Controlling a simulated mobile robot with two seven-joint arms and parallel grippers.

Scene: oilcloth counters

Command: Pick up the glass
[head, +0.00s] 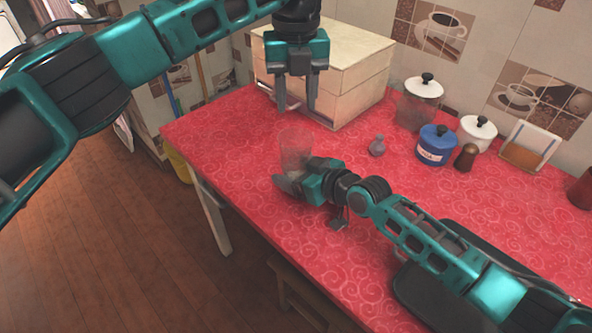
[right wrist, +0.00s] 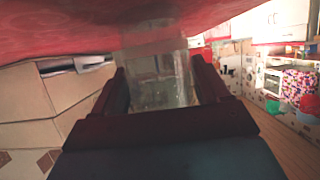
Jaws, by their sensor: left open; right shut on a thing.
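The clear glass (head: 295,146) stands near the left edge of the red counter in the head view. My right gripper (head: 286,179) is shut on the glass, with its fingers around the lower part. In the right wrist view the glass (right wrist: 158,80) sits between the two dark fingers (right wrist: 160,88). Whether its base touches the cloth is hard to tell. My left gripper (head: 297,104) is open and empty, with its fingers pointing down in front of the pale wooden box, above and behind the glass.
The pale wooden box (head: 352,72) stands at the back left of the red counter (head: 250,228). A small grey bottle (head: 377,146), a blue canister (head: 436,146), a brown shaker (head: 466,157) and white-lidded jars (head: 421,100) stand to the right. Cloth between glass and bottle is clear.

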